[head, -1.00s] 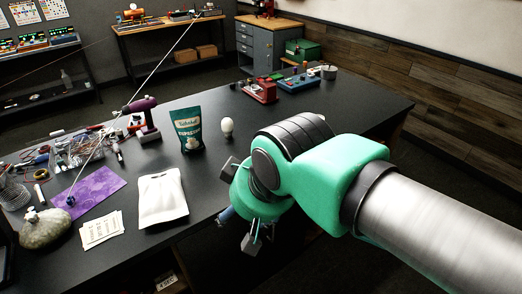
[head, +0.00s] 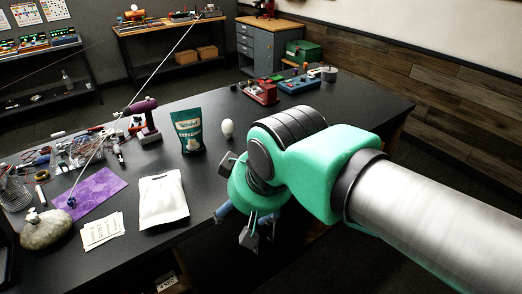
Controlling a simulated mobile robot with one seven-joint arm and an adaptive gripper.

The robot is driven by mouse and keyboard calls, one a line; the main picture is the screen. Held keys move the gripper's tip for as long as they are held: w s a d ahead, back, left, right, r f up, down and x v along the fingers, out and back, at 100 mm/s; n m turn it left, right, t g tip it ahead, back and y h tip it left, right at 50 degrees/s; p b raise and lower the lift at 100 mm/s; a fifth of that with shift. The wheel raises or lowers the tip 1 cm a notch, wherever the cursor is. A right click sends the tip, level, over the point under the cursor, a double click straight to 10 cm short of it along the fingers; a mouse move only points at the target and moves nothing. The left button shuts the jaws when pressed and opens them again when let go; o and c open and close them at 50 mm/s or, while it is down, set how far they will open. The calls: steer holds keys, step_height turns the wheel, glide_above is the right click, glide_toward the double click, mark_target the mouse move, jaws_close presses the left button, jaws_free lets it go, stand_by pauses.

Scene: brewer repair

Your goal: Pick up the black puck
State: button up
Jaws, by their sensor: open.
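I cannot make out a black puck on the dark tabletop (head: 330,110); it may be hidden behind my arm or blend into the surface. My gripper (head: 238,203) is open, at the near edge of the table, in the middle of the view. Its grey finger parts stick out beyond the green wrist, one toward the top and one toward the bottom. Nothing is seen held between them. My wrist and forearm cover part of the table edge and whatever lies behind them.
A white pouch (head: 162,200), paper cards (head: 101,230) and a purple mat (head: 98,190) lie left of my gripper. A green espresso bag (head: 188,132) and a light bulb (head: 227,130) stand beyond it. A red device (head: 261,93) is farther back. The right tabletop is mostly clear.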

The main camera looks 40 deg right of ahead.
steer(key=w+d+r+g+p, duration=0.25)
steer(key=w+d+p, duration=0.35)
steer(key=w, duration=0.7)
steer(key=w+d+r+g+p, duration=0.1)
steer(key=w+d+r+p, duration=0.25)
steer(key=w+d, duration=0.65)
steer(key=w+d+f+n+g+p, duration=0.1)
steer(key=w+d+f+g+p, duration=0.1)
steer(key=w+d+f+p, duration=0.6)
steer(key=w+d+f, duration=0.7)
steer(key=w+d, duration=0.1)
steer(key=d, duration=0.1)
steer(key=shift+w+d+f, duration=0.2)
steer(key=shift+f, duration=0.2)
steer(key=shift+f, duration=4.3)
